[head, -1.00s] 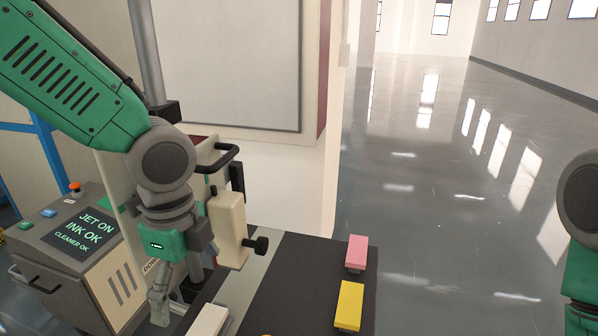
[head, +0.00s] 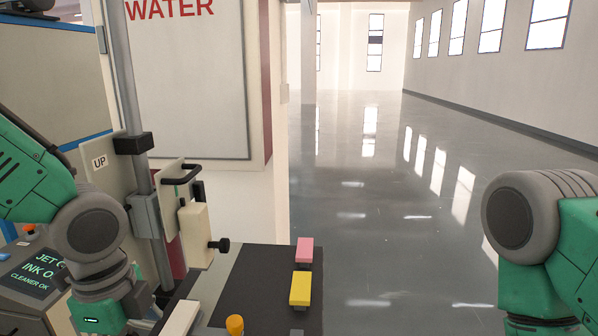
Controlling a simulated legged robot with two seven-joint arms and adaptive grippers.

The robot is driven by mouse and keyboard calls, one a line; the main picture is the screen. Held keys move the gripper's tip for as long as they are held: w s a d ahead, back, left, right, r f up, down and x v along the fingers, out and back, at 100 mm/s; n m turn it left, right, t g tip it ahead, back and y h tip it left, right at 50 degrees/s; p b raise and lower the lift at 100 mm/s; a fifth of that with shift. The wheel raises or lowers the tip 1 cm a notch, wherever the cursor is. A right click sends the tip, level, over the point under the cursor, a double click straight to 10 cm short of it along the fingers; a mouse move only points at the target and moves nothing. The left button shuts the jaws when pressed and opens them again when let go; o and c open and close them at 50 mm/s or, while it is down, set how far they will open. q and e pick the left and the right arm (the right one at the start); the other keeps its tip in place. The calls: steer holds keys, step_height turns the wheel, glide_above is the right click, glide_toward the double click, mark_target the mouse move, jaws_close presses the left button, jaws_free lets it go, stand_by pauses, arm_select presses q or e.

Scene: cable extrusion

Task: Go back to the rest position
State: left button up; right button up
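My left arm comes in from the left edge, bent down at a grey joint, with its green wrist low in the picture. My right arm comes in from the right edge, also bent down. Both grippers lie below the bottom edge of the head view, so I cannot see their fingers or whether they hold anything. The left wrist is in front of the jet printer console (head: 28,275), to the left of the dark work surface (head: 262,278). The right wrist is over the open floor side, apart from the work surface.
The dark surface bears a pink block (head: 305,250), a yellow block (head: 300,288), an orange knob (head: 235,325) and a white block (head: 180,318). Behind it stand a grey post (head: 124,70), a cream bracket with a black knob (head: 196,233) and a WATER cabinet (head: 190,80). The floor (head: 400,230) at right is clear.

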arm_select(q)
steer(key=s+f+n+h+b, duration=0.1)
steer(key=s+f+n, duration=0.35)
steer(key=f, duration=0.65)
steer(key=s+f+n+h+b, duration=0.1)
steer(key=s+f+n, duration=0.2)
steer(key=f+n, duration=0.55)
steer(key=s+a+f+n+y, duration=0.1)
steer(key=s+a+f+n, duration=0.1)
steer(key=f, duration=0.4)
steer(key=s+a+f+n+y+b, duration=0.1)
steer(key=s+a+f+n, duration=0.1)
steer(key=s+a+f, duration=0.2)
step_height(320, 180, down, 3)
steer(key=shift+s+a+r+n+t, duration=0.2)
steer(key=shift+s+n+t, duration=0.15)
steer(key=shift+s, duration=0.85)
arm_select(e)
steer(key=f, duration=0.2)
steer(key=a+f, duration=0.1)
steer(key=shift+w+f, duration=0.25)
steer(key=shift+w, duration=0.15)
arm_select(q)
steer(key=shift+d, duration=0.15)
steer(key=shift+w+d+r, duration=0.1)
steer(key=shift+w+d, duration=0.05)
steer(key=shift+d, duration=0.15)
arm_select(e)
steer(key=shift+d+f, duration=0.1)
steer(key=shift+d, duration=0.3)
